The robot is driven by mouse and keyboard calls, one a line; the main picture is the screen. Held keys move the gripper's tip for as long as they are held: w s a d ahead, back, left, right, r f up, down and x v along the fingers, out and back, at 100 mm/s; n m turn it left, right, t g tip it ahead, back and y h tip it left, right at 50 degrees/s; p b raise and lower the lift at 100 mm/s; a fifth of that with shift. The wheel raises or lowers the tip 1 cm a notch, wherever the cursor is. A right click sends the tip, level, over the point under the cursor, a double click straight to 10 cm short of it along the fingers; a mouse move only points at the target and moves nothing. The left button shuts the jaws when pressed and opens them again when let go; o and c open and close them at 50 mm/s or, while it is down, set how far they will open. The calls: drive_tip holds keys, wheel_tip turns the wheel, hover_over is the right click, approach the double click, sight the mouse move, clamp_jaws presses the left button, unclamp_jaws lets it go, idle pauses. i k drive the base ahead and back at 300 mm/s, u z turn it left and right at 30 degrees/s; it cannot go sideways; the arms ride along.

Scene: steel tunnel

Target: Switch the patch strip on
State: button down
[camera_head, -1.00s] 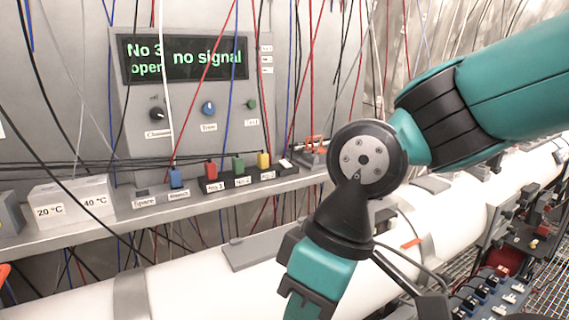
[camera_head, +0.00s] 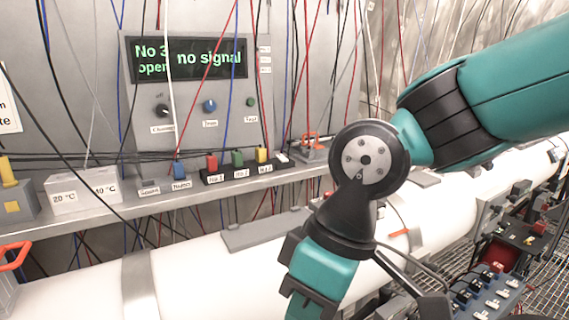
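A row of coloured plugs sits on the shelf: a blue plug (camera_head: 179,169), a red plug (camera_head: 212,163), a green plug (camera_head: 238,158) and a yellow plug (camera_head: 262,155), with small labels in front. At the lower right is a blue strip (camera_head: 487,297) with several black and white pieces on it. I cannot tell for sure which of these is the patch strip. The panel display (camera_head: 188,60) reads "No 3 open" and "no signal". My teal and black arm reaches down in front of the pipe; its fingertips are not visible.
The panel has a black knob (camera_head: 162,110), a blue knob (camera_head: 210,106) and a green button (camera_head: 250,102). A white block (camera_head: 84,192) marked 20 °C and 40 °C stands on the shelf. A thick white pipe (camera_head: 195,275) runs below. Many thin cables hang across the wall.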

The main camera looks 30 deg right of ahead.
sight(282, 158)
drive_tip(key=k, duration=1.15)
drive_tip(key=z, duration=0.85)
drive_tip(key=i, duration=1.75)
drive_tip(key=u, duration=0.85)
drive_tip(key=i, duration=0.3)
drive_tip(key=u, duration=0.1)
